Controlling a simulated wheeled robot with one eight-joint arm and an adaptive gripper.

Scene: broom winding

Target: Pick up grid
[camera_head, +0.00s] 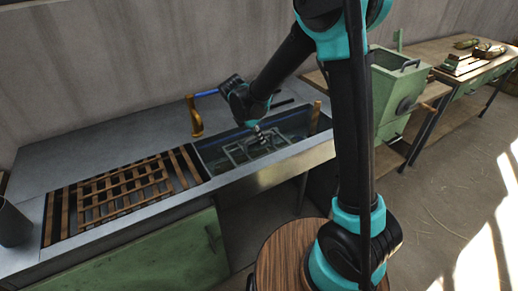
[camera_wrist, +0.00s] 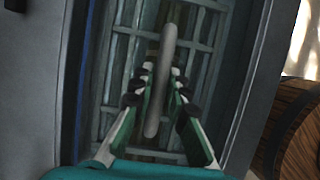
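A grey metal grid (camera_head: 240,153) sits in the dark sink basin in the head view. It also fills the middle of the wrist view (camera_wrist: 201,48) as crossing bars, with a thick pale handle bar (camera_wrist: 169,45) standing out nearest the camera. My gripper (camera_head: 260,137) reaches down over the grid. In the wrist view its two fingers (camera_wrist: 164,72) lie on either side of the handle bar, with the tips very close to it. I cannot tell whether the tips touch the bar.
The sink's walls (camera_wrist: 77,90) rise close around the gripper. A wooden slatted rack (camera_head: 125,190) lies on the counter to the left. An orange tap (camera_head: 195,118) stands behind the sink. A wooden barrel (camera_wrist: 300,140) stands to the right in the wrist view.

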